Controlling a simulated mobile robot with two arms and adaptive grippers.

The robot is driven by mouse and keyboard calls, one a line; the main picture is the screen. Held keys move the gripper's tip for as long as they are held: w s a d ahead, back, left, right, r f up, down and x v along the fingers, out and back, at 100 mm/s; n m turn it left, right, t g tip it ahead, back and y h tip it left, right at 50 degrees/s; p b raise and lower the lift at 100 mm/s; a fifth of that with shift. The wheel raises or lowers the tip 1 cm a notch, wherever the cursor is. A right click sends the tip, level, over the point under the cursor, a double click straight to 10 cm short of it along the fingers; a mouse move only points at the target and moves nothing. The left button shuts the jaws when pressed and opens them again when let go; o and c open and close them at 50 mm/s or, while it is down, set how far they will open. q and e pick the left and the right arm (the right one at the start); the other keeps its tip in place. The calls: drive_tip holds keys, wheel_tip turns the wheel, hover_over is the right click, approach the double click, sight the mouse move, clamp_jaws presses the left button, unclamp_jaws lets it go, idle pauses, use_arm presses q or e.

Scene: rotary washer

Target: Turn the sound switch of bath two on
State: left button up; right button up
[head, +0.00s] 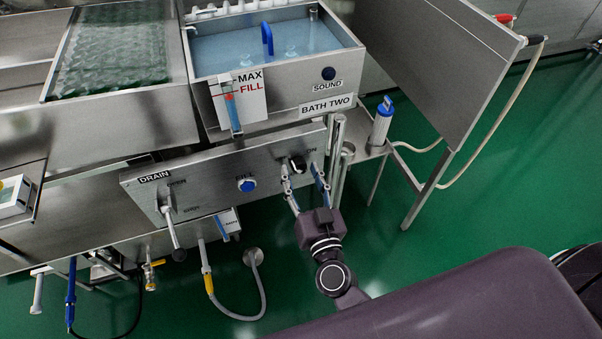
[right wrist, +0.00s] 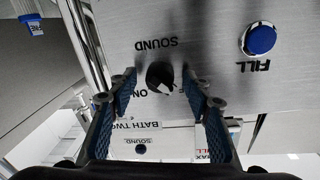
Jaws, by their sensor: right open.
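The sound switch (head: 297,163) is a small black rotary knob at the right end of the steel front panel, below the bath marked BATH TWO. It shows larger in the right wrist view (right wrist: 160,75), between upside-down SOUND and ON labels; which setting it points to is unclear. My right gripper (head: 304,172) is open, and its fingers reach up to the panel on either side of the knob. In the right wrist view the fingertips (right wrist: 159,82) flank the knob with visible gaps and do not grip it. My left gripper is not in view.
A blue FILL button (head: 246,185) and a DRAIN lever (head: 168,215) share the panel (head: 210,175). A dark round fitting (head: 329,73) is above a SOUND label on the bath. A blue-and-white bottle-like item (head: 382,121) and vertical pipes (head: 337,160) stand right of the panel.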

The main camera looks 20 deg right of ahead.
drive_tip(key=shift+w, duration=0.2)
drive_tip(key=c, duration=1.2)
drive_tip(key=shift+o, duration=0.2)
